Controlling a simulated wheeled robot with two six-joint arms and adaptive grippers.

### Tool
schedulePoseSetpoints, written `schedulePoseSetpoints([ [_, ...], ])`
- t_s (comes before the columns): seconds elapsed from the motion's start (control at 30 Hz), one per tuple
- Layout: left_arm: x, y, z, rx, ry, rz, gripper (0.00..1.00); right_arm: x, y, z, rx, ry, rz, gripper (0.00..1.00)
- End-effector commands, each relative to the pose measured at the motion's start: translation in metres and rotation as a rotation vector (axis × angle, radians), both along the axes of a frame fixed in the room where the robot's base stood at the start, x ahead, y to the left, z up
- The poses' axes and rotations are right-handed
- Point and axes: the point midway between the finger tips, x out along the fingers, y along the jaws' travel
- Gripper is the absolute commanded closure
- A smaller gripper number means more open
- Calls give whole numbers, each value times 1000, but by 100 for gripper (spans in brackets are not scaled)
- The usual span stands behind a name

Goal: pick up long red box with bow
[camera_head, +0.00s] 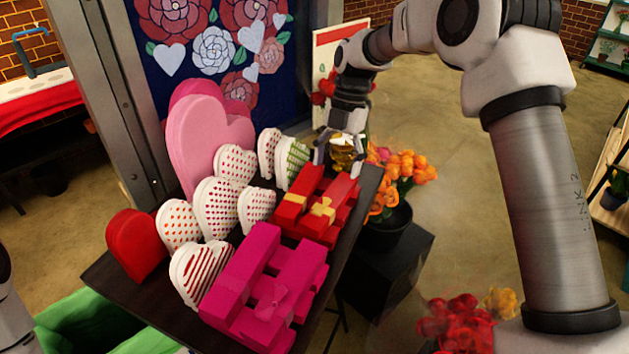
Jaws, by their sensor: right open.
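Red gift boxes with gold ribbon and bows (322,208) lie grouped at the right end of the dark table; several overlap, so I cannot tell each one's full length. My right gripper (338,168) is open, fingers pointing down, just above or at the far edge of this red group. I cannot tell whether the fingers touch a box. A shiny gold thing (342,150) shows between or behind the fingers. My left gripper is out of view.
Pink boxes with a bow (265,285) lie at the table's near end. Patterned heart boxes (215,208), a red heart box (137,245) and a large pink heart (207,140) stand to the left. Orange flowers (405,170) in a black pot stand right of the table.

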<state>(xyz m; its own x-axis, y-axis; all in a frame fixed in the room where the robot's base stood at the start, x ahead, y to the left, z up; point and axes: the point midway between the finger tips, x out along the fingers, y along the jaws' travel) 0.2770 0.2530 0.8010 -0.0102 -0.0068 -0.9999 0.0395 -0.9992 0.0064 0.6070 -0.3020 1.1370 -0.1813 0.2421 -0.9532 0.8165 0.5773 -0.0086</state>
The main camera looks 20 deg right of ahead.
Motion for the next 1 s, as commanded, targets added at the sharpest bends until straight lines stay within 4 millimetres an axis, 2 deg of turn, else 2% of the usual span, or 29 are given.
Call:
schedulePoseSetpoints([
  [0.17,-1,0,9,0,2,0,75,-5,6,-20,0,5,1,24],
  [0.37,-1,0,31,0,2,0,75,-6,12,-49,-1,7,0,24],
  [0.5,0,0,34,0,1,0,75,-9,17,-70,0,2,0,24],
  [0.7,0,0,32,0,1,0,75,-9,17,-74,-1,0,-1,24],
  [0.73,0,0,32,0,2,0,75,-9,17,-74,-1,0,-1,28],
  [0.77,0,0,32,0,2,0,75,-9,17,-74,-1,0,-1,38],
  [0.9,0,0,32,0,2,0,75,-9,17,-74,-1,1,-1,88],
  [0.93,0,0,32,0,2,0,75,-9,17,-74,-1,1,-1,93],
  [1.0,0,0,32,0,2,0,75,-9,17,-74,-1,1,-1,93],
])
